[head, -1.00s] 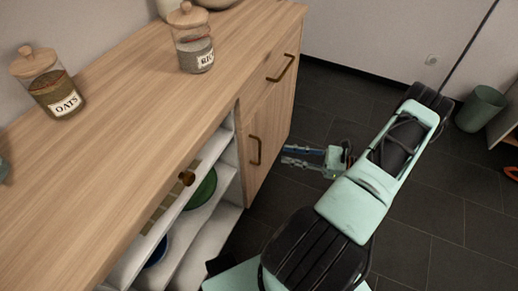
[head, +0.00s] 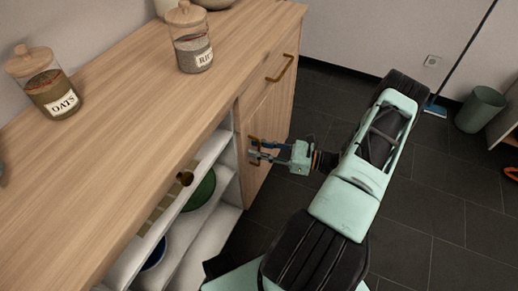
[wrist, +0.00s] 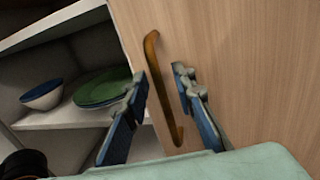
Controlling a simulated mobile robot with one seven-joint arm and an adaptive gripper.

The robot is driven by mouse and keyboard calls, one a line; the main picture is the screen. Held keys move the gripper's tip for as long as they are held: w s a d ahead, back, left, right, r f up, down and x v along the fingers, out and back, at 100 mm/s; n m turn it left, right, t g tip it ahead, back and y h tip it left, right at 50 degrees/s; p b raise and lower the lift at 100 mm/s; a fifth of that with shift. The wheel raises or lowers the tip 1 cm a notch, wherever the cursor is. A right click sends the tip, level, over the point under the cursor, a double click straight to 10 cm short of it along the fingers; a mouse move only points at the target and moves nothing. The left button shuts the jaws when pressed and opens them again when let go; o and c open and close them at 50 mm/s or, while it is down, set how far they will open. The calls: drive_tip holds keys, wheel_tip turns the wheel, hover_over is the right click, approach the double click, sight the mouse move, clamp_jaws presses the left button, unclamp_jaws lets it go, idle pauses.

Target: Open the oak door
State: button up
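The oak door (head: 260,117) is the closed wooden front panel at the right end of the cabinet, below a drawer. Its upright bronze handle (wrist: 165,100) shows in the wrist view; in the head view my fingers partly cover it. My gripper (head: 254,150) is at the handle, reaching in from the right. In the wrist view my gripper (wrist: 160,78) is open, with one finger on each side of the handle. Gaps seem to show between the fingers and the bar; I cannot tell whether either touches it.
Open shelves left of the door hold a green plate (wrist: 103,88) and a bowl (wrist: 42,94). Jars of oats (head: 46,85) and rice (head: 191,45) stand on the cabinet top. A green bin (head: 480,108) stands at the far right. The dark floor before the door is clear except for my arm.

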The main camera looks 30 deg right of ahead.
drive_tip(key=shift+c, duration=0.5)
clamp_jaws()
drive_tip(key=shift+s+d, duration=0.1)
